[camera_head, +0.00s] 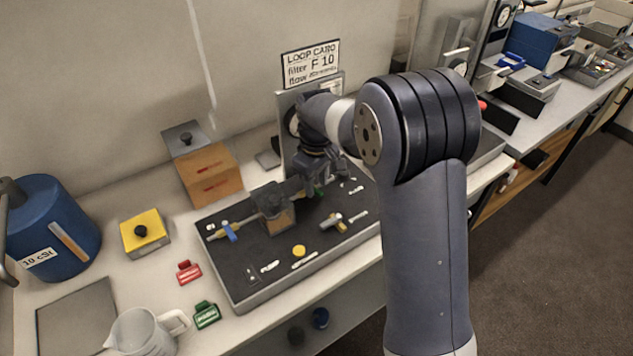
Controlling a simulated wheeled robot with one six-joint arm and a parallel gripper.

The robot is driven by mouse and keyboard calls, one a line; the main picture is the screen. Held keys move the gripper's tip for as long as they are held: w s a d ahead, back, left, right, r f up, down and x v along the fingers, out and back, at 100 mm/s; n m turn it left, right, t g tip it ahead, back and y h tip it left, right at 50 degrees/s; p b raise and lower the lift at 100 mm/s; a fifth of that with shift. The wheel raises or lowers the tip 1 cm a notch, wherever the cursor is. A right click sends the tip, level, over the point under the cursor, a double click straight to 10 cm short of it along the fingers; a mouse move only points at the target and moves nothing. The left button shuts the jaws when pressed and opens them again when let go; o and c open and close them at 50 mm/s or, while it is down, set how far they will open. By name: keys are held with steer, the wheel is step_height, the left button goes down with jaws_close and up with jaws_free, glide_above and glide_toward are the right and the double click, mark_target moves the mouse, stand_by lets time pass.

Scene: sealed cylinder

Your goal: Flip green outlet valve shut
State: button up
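The green outlet valve (319,191) shows only as a small bit of green on the pipe run to the right of the central block, on the dark tray (232,262). My gripper (314,180) is down at this spot, over or beside the green handle. My wrist and fingers hide most of the valve, so its handle angle cannot be told. The fingers are dark and small here; I cannot tell whether they are open, shut or touching the handle.
A central block (273,208) and a blue-handled valve (229,232) share the pipe line. The loop card (311,64) stands behind. Red (189,272) and green (206,315) tags lie left of the tray, near a jug (142,332).

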steer(key=shift+f, duration=0.45)
jaws_close()
